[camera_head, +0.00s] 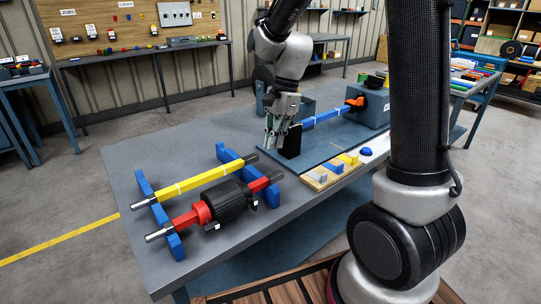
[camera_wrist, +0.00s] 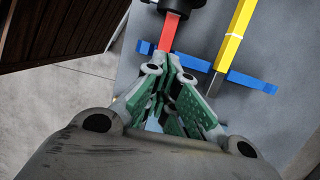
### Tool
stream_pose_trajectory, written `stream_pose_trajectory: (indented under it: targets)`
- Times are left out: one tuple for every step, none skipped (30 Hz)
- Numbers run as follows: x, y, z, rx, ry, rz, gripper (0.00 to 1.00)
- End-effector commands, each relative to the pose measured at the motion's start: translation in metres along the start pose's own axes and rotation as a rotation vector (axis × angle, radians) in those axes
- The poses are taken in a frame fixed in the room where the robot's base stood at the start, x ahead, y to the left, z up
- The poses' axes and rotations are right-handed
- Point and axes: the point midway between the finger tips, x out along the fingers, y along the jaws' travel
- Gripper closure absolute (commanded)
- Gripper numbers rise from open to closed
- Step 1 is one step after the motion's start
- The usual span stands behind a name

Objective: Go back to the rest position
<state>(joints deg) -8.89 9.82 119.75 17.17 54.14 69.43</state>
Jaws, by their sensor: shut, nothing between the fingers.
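My gripper (camera_head: 271,146) points down over the grey table (camera_head: 225,112), with its fingers closed and empty. It is just left of a black upright block (camera_head: 291,141); I cannot tell whether they touch. A blue bar (camera_head: 325,117) runs from near that block to an orange part on a grey machine (camera_head: 367,103). In the wrist view my gripper's green-padded fingers (camera_wrist: 171,62) meet near the end of a red bar (camera_wrist: 170,32). The yellow bar (camera_wrist: 234,35) lies beside it across a blue rack (camera_wrist: 205,65).
In the head view, the rack's blue rails (camera_head: 160,215) carry the yellow bar (camera_head: 200,178) and the red bar with a black roller (camera_head: 228,202). A wooden block with small coloured pieces (camera_head: 318,182) is at the table's front edge. The table's back left is clear.

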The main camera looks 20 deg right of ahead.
Motion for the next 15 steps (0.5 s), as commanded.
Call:
stream_pose_trajectory:
  targets:
    - [-0.0035, 0.0, 0.0, 0.0, 0.0, -0.001, 1.0]
    - [-0.0047, 0.0, 0.0, 0.0, 0.0, 0.0, 1.0]
    - [-0.0059, 0.0, 0.0, 0.0, 0.0, 0.0, 1.0]
    - [-0.0063, 0.0, 0.0, 0.0, 0.0, 0.0, 1.0]
    - [-0.0065, 0.0, 0.0, 0.0, 0.0, 0.0, 1.0]
    - [-0.0066, 0.0, 0.0, 0.0, 0.0, 0.0, 1.0]
    - [-0.0065, 0.0001, 0.0, 0.0, 0.0, 0.0, 1.0]
    - [-0.0064, 0.0001, 0.0, 0.0, 0.0, 0.001, 1.0]
    - [-0.0064, 0.0001, 0.0, 0.0, 0.0, 0.001, 1.0]
    - [-0.0063, 0.0001, 0.0, 0.0, 0.0, 0.001, 1.0]
    - [-0.0063, 0.0001, 0.0001, 0.0, 0.0, 0.001, 1.0]
    - [-0.0062, 0.0001, 0.0001, 0.0, 0.0, 0.001, 1.0]
    - [-0.0062, 0.0001, 0.0001, 0.0, 0.0, 0.001, 1.0]
    - [-0.0062, 0.0001, 0.0001, 0.0, 0.0, 0.001, 1.0]
    - [-0.0061, 0.0001, 0.0001, 0.0, 0.0, 0.001, 1.0]
